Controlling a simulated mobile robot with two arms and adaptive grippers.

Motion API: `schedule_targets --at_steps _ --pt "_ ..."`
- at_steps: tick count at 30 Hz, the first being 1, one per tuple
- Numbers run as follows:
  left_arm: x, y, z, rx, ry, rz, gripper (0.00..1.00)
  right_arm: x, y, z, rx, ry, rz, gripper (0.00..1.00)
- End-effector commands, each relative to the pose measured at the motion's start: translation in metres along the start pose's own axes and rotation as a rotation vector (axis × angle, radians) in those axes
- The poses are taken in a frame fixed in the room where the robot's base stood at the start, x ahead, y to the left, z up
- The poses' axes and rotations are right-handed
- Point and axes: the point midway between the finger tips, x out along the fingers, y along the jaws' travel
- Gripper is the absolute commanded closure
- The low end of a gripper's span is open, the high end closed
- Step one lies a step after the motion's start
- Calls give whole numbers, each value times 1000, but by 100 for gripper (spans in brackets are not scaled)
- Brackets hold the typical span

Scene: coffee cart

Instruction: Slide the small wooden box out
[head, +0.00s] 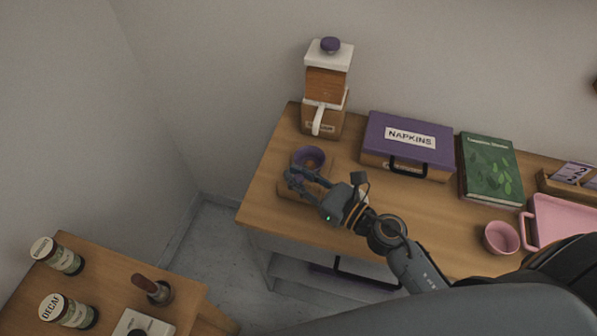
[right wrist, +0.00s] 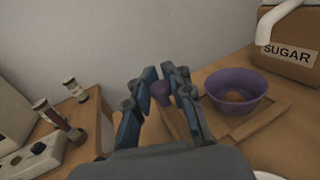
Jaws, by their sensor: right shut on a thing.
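A small wooden box (head: 288,191) sits at the left end of the wooden counter, partly covered by my right gripper. A purple bowl (head: 309,156) is at its back; in the right wrist view the bowl (right wrist: 238,91) has something brown inside. My right gripper (head: 297,178) is over the box, its fingers shut on a purple knob. In the right wrist view the knob (right wrist: 161,92) shows between the fingertips, with wooden edges (right wrist: 262,122) to the right. Where the knob joins the box is hidden. My left gripper is not in view.
Behind stands a sugar box (head: 322,126) with a white-lidded wooden container on it. The napkins box (head: 408,150), green book (head: 490,168), pink cup (head: 501,238) and pink tray (head: 566,226) are to the right. A lower table (head: 95,266) holds jars at left, across a gap.

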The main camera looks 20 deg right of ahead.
Motion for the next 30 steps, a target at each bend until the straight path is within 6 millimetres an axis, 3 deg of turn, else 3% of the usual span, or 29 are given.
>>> schedule_targets --at_steps 8,16,23,24,26,27,30 --pt "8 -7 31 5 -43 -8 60 -22 46 -4 -2 5 -4 100" --pt "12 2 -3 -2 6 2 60 -31 68 -3 -3 7 -6 100" --pt "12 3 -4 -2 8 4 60 -31 69 -3 -2 9 -1 100" --pt "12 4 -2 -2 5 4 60 -31 70 -4 -2 9 0 75" --pt "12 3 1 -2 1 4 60 -31 70 -4 -1 9 0 63" --pt "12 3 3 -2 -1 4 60 -31 70 -3 -1 8 0 59" --pt "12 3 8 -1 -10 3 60 -30 69 -2 -2 6 -1 59"
